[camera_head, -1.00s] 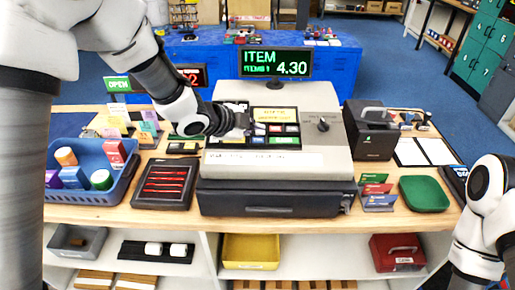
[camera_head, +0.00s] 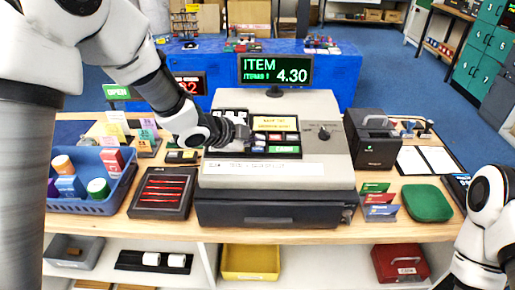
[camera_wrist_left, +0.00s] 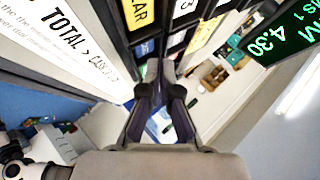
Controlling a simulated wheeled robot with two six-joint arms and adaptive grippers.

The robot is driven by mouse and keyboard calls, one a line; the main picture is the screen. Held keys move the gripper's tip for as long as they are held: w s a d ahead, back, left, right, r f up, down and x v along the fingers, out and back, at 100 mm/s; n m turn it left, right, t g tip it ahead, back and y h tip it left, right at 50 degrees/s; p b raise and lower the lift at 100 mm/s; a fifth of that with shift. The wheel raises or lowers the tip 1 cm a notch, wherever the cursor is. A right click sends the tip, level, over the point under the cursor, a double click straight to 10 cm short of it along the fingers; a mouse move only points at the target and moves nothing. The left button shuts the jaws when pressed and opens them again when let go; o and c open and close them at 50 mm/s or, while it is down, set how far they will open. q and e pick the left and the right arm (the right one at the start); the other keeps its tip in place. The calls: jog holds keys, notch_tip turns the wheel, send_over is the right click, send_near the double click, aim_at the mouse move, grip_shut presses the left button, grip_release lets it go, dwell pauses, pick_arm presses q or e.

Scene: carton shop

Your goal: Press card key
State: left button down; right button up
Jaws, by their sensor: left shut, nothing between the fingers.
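The grey cash register (camera_head: 328,165) stands mid-counter, with a black key panel on its sloped top. The panel has a yellow label (camera_head: 275,123), small coloured keys (camera_head: 275,137) and a long green key (camera_head: 284,150). I cannot read which key is the card key. My left gripper (camera_head: 240,132) is over the left part of this panel and hides keys there. In the left wrist view its fingers (camera_wrist_left: 160,72) are together and empty, close to the keys; contact cannot be told. My right arm shows at the lower right, its gripper out of view.
The customer display (camera_head: 275,69) behind the register reads ITEM 4.30. A blue basket (camera_head: 75,205) and a black tray with red strips (camera_head: 163,192) lie left. A black card terminal (camera_head: 374,140), small coloured cards (camera_head: 378,201) and a green tray (camera_head: 427,203) stand right.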

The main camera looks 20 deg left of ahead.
pick_arm(q)
jog(key=shift+f, duration=0.1)
dwell(0.4)
jog(key=shift+w+f, duration=0.1)
jog(key=shift+f, duration=0.2)
jog(key=shift+f+b, duration=0.25)
jog(key=shift+b, duration=0.2)
jog(key=shift+f, duration=0.4)
dwell(0.7)
jog(key=shift+w+r+p, duration=0.15)
jog(key=shift+r+p, duration=0.55)
jog(key=shift+r, duration=0.3)
